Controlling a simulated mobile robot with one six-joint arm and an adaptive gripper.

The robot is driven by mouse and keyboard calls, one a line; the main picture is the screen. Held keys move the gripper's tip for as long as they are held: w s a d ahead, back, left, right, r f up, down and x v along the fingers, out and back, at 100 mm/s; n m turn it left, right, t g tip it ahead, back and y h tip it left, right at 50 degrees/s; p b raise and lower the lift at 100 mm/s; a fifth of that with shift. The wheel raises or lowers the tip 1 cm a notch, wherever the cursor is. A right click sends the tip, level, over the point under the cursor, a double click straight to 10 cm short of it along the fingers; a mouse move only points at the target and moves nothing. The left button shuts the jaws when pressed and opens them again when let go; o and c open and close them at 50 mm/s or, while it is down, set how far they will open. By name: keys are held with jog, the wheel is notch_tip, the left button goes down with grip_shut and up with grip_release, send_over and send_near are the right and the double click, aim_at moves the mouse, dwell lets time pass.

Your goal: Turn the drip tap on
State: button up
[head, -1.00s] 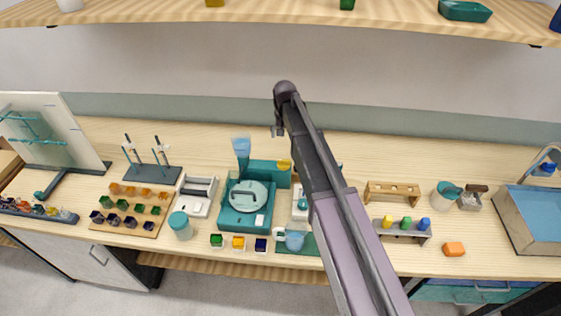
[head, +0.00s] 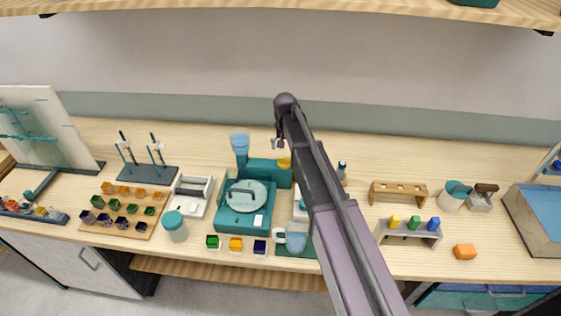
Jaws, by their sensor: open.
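A teal machine (head: 233,218) with a round pale disc (head: 246,195) stands on the bench near the middle. A clear blue cup (head: 240,141) sits on a teal post at its back left; I take this to be the drip supply. Its tap is too small to make out, so I cannot tell how it is set. A yellow knob (head: 284,162) is at the right end of the machine's back block. My gripper (head: 277,145) is open and empty, in front of the camera, appearing just above the yellow knob and right of the cup. My arm hides part of the bench.
Left are a rack of coloured cubes (head: 149,229), a jar (head: 174,226) and a stand with upright rods (head: 147,174). Right are a wooden rack (head: 399,186), a grey rack (head: 382,232) and an orange block (head: 465,252). A shelf (head: 300,10) crosses the top.

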aim_at(284, 160)
jog(key=shift+f+b, duration=2.1)
jog(key=shift+f, duration=0.25)
